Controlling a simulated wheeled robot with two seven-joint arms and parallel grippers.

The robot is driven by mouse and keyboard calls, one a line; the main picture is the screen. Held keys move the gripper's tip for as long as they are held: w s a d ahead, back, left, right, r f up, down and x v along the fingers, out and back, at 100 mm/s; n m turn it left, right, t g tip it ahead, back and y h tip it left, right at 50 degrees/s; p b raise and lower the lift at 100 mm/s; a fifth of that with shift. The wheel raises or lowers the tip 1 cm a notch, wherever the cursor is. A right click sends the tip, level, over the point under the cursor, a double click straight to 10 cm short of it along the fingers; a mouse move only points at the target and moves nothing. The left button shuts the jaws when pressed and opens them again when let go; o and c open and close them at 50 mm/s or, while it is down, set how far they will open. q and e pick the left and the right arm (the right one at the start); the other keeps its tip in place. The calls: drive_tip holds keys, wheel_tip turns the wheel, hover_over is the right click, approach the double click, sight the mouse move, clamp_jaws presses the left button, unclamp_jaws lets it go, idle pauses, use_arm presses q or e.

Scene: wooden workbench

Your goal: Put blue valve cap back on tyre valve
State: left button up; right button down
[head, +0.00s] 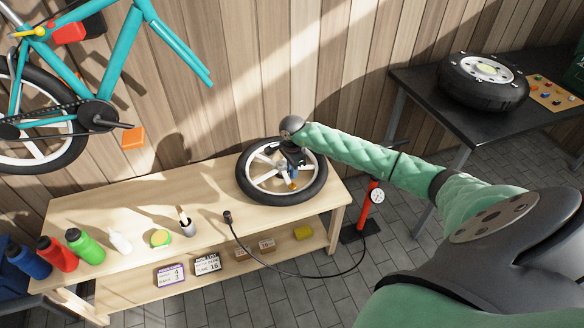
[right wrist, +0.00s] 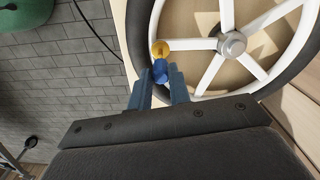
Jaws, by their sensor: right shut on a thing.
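A small wheel with a black tyre (head: 245,190) and white spokes lies flat on the wooden bench; its spokes and hub (right wrist: 232,43) show in the right wrist view. My right gripper (head: 293,172) is over the wheel, near the rim. In the right wrist view my right gripper (right wrist: 159,76) is shut on the blue valve cap (right wrist: 160,70), held between the fingertips. A yellow, brass-like piece (right wrist: 160,48), apparently at the valve, shows right beyond the cap. The two overlap in view; I cannot tell whether they touch. My left gripper is not in view.
Several bottles (head: 84,246), a yellow-green tin (head: 160,238) and a cup with a brush (head: 187,226) stand on the bench's left part. A red pump (head: 369,205) with a black hose stands right of the bench. A dark table (head: 420,85) holds a larger tyre (head: 482,80).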

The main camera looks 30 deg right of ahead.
drive_tip(key=shift+f, duration=0.65)
wheel_tip(320, 180, down, 2)
drive_tip(key=shift+b, duration=0.55)
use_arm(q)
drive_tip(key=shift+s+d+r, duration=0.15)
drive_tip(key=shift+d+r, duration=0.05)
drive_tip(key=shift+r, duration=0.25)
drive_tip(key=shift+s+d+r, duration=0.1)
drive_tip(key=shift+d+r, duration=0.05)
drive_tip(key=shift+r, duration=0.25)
use_arm(e)
drive_tip(key=shift+f, duration=0.35)
use_arm(q)
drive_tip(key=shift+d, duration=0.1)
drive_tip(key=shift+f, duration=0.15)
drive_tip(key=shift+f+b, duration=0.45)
drive_tip(key=shift+b, duration=0.25)
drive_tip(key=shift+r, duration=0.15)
use_arm(e)
drive_tip(key=shift+r, duration=0.8)
use_arm(q)
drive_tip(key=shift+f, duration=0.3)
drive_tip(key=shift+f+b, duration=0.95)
drive_tip(key=shift+b, duration=0.1)
use_arm(e)
drive_tip(key=shift+f, duration=1.2)
